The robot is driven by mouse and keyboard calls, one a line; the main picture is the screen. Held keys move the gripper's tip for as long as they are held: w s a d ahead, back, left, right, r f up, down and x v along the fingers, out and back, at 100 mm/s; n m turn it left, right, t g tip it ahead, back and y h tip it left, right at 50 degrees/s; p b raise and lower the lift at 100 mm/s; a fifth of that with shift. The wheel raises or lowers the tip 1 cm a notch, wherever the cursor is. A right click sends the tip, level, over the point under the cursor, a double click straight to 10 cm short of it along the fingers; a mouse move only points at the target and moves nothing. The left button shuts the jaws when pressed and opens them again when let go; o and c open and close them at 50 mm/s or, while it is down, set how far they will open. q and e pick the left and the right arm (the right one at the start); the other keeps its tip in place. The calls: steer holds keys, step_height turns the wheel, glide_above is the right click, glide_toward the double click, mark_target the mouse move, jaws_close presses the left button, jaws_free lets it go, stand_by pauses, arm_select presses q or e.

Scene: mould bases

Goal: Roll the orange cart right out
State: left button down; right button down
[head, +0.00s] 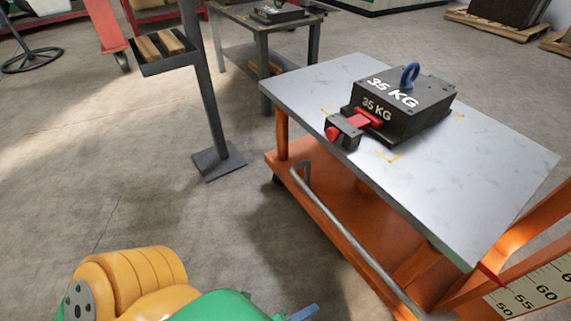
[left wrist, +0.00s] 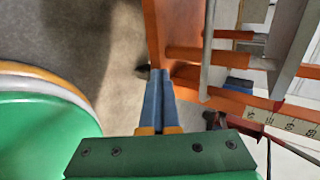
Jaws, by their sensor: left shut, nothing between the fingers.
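The orange cart (head: 335,205) stands at the right of the head view, with a grey top (head: 480,180). A bent grey handle bar (head: 345,232) runs along its near side. A black mould base (head: 425,110) marked 35 KG, with a blue lifting ring, sits on top beside a red and black clamp (head: 343,132). My left gripper (head: 303,314) shows only a blue fingertip at the bottom edge, apart from the handle. In the left wrist view its blue fingers (left wrist: 158,75) are together and empty, left of the grey bar (left wrist: 207,50). My right gripper is not seen.
A dark post stand (head: 215,110) with a tray of wooden blocks stands left of the cart. A dark table (head: 262,40) stands behind. A scale plate (head: 540,290) is at the lower right.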

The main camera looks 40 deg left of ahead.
arm_select(q)
steer(key=shift+s+a, duration=0.3)
steer(key=shift+s, duration=0.65)
steer(key=shift+s+a, duration=0.25)
steer(key=shift+s, duration=0.65)
steer(key=shift+s+a, duration=0.3)
steer(key=shift+s, duration=0.65)
steer(key=c, duration=1.1)
jaws_free()
